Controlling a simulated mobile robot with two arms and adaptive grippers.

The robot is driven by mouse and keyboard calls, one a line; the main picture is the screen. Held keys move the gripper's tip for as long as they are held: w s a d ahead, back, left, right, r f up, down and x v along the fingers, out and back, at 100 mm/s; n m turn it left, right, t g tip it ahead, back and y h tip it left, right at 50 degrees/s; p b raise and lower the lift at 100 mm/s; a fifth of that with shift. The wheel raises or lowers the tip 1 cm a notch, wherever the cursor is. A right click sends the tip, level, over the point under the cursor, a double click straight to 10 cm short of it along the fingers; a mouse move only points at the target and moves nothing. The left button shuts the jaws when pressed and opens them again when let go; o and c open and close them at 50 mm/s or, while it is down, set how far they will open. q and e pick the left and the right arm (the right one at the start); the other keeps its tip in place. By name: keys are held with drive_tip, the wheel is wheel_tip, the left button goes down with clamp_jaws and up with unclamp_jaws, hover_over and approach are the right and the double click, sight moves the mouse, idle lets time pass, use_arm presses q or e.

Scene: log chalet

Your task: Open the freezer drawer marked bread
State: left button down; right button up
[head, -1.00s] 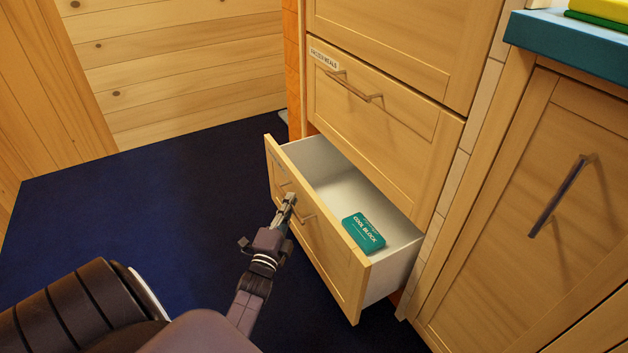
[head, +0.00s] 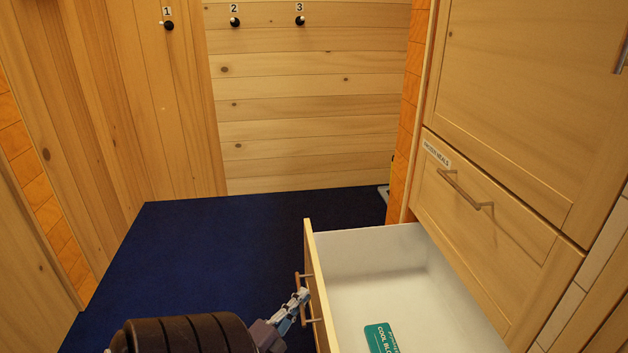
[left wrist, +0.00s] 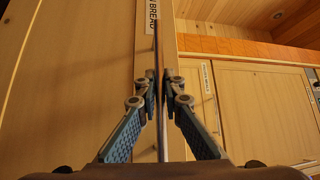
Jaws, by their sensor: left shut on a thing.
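The lower freezer drawer (head: 309,255) stands pulled out, its white inside showing. In the left wrist view its front bears a label (left wrist: 152,15) whose readable end is "BREAD". My left gripper (head: 302,298) is at the drawer's front and is shut on its bar handle (head: 298,284). In the left wrist view the fingers (left wrist: 163,88) close on both sides of the upright-looking handle bar (left wrist: 156,45). A teal cool block (head: 379,338) lies in the drawer, cut off by the lower picture edge. My right gripper is not in view.
Above is a shut drawer (head: 480,235) labelled frozen meals, with its own handle (head: 465,189). Blue floor (head: 200,245) lies open left of the drawer. Numbered knobs, such as knob 2 (head: 234,22), are on the plank wall behind.

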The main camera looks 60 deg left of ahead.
use_arm(q)
drive_tip(key=shift+s+a+f, duration=0.1)
drive_tip(key=shift+s, duration=0.15)
drive_tip(key=c, duration=2)
unclamp_jaws()
drive_tip(key=shift+c, duration=0.2)
drive_tip(key=v, duration=1.2)
